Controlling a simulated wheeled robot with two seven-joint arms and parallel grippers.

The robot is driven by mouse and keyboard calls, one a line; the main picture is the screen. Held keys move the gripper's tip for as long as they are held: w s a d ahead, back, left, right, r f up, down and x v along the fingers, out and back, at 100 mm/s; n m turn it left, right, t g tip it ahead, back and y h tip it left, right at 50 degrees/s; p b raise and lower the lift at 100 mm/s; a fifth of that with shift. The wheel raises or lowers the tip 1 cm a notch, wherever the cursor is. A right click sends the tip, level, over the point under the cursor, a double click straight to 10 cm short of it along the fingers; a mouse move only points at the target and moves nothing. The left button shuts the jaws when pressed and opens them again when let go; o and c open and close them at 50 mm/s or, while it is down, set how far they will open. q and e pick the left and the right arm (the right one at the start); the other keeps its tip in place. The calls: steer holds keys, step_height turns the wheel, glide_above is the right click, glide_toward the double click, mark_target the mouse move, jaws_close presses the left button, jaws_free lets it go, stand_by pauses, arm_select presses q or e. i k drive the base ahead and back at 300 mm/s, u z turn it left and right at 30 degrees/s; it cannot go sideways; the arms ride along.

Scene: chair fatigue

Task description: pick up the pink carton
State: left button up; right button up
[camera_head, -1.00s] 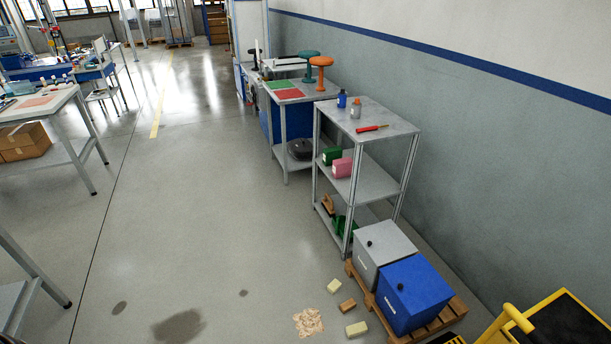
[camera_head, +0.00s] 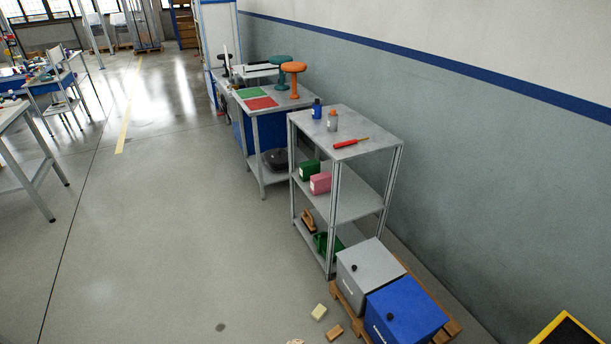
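The pink carton (camera_head: 320,182) sits on the middle shelf of the grey metal shelving unit (camera_head: 366,147), near its left front edge. A green carton (camera_head: 309,170) stands right beside it, on its far left side. Both cartons show pale labels. Neither of my grippers is in the head view. The shelf stands some way off, against the wall on the right.
A grey box (camera_head: 371,262) and a blue box (camera_head: 405,308) stand on a wooden pallet (camera_head: 452,328) before the shelf. Small blocks (camera_head: 319,312) lie on the floor nearby. A workbench (camera_head: 290,103) stands beyond the shelf. The floor to the left is open.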

mark_target(321, 182)
steer(key=i, duration=0.35)
steer(key=u, duration=1.2)
steer(key=i, duration=3)
steer(key=z, duration=3.85)
